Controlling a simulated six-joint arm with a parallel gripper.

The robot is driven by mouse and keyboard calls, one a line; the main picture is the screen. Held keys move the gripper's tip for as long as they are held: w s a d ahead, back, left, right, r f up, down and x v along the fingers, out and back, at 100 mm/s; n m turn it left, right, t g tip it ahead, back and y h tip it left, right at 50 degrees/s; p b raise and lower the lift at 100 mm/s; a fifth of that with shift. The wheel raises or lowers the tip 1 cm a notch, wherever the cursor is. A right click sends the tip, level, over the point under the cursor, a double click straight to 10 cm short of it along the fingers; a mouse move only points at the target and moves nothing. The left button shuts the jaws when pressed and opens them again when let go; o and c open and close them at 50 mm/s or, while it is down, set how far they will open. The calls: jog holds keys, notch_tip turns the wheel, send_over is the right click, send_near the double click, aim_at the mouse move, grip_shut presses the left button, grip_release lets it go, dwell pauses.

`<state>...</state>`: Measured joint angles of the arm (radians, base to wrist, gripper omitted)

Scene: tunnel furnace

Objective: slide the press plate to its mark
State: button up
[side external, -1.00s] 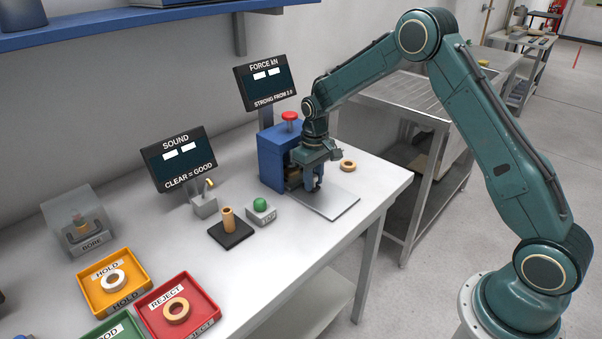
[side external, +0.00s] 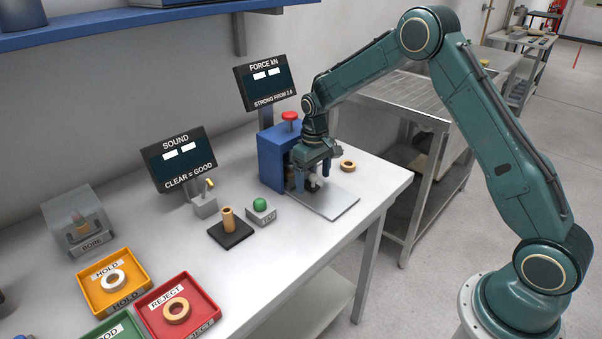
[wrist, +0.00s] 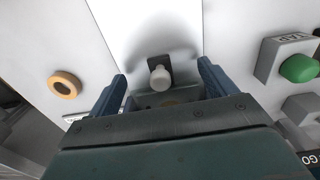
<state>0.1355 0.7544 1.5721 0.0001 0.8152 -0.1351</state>
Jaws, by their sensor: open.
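The press plate (side external: 335,202) is a flat light-grey plate in front of the blue press (side external: 272,160). In the wrist view the plate (wrist: 150,22) is a pale strip. A pale round knob (wrist: 160,78) on a small dark block stands at the plate's press end; the knob also shows in the side view (side external: 313,183). My gripper (side external: 311,176) is low over that end, pointing down and open. In the wrist view my gripper (wrist: 161,72) has one finger on each side of the knob, with gaps to both. The mark cannot be made out.
A tan ring (side external: 347,165) lies right of the press. Orange (side external: 131,298) and red (side external: 206,313) trays hold rings at the front left. The table's right edge is near the plate.

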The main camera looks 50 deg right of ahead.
jog(key=shift+r, duration=3.2)
jog(key=shift+s+a+r, duration=0.1)
jog(key=shift+s+r, duration=0.15)
jog(key=shift+r, duration=0.3)
jog(key=s+a+r+t, duration=0.3)
jog(key=s+a+r, duration=0.1)
jog(key=s+r, duration=1.1)
jog(key=s+a+t, duration=0.2)
jog(key=s, duration=1.6)
jog(key=shift+s+a+r+t, duration=0.15)
jog(key=shift+a+r+t, duration=0.15)
jog(key=shift+a, duration=0.1)
